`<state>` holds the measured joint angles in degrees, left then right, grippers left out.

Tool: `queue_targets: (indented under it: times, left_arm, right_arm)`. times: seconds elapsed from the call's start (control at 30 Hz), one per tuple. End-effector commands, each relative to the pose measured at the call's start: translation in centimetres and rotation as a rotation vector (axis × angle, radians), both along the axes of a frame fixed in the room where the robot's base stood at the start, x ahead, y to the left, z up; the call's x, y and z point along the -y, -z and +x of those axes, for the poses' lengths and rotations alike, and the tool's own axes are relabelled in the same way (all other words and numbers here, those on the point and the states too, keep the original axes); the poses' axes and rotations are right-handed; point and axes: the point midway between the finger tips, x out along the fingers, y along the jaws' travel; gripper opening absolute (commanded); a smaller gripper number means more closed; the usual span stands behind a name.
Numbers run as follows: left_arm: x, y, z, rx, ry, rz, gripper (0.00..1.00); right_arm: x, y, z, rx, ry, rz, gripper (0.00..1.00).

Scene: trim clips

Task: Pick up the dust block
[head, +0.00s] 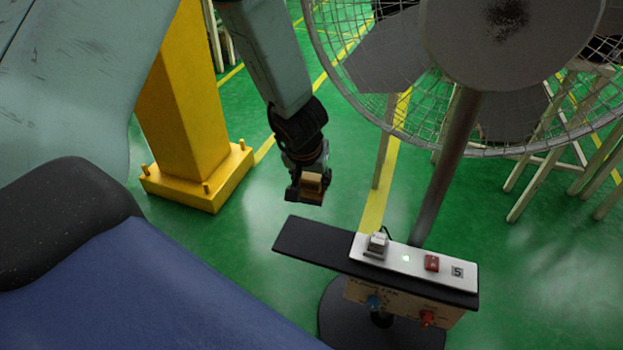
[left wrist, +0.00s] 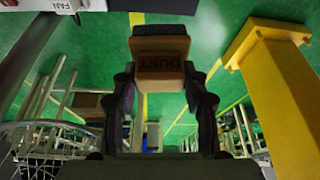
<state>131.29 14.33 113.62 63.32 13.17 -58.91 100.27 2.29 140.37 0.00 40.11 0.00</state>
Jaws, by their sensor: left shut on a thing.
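The dust block (left wrist: 160,66) is a tan block with a dark face at one end and the word DUST on it, seen in the left wrist view between my left gripper's fingers. My left gripper (head: 308,187) is shut on it. In the head view the dust block (head: 313,182) shows small and tan at the gripper's tip. My right gripper is not in view.
A black shelf (head: 310,245) on a stand carries a white panel (head: 390,252) with a switch, a green light and a red button. A large caged fan (head: 500,40) stands behind. A yellow post (head: 185,110) stands at left. Green floor (head: 240,240) is open between.

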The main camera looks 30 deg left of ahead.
Motion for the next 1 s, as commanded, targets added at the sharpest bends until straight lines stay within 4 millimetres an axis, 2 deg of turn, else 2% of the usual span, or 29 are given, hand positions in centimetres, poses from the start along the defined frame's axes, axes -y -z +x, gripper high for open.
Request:
queue_targets:
  times: [0.03, 0.5, 0.7, 1.0]
  left_arm:
    - [0.0, -1.5, 0.0, 0.001, -0.001, -0.001, 0.11]
    - [0.0, -8.6, 0.0, 0.001, -0.001, 0.000, 0.11]
    - [0.0, -10.6, 0.0, 0.000, -0.001, 0.000, 0.11]
    - [0.0, -11.5, 0.0, 0.000, 0.000, 0.000, 0.11]
  right_arm:
    - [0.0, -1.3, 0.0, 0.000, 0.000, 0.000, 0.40]
    - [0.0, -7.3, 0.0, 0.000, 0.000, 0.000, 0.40]
    - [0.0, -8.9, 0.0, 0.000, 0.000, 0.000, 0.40]
    - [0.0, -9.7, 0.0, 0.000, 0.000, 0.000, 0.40]
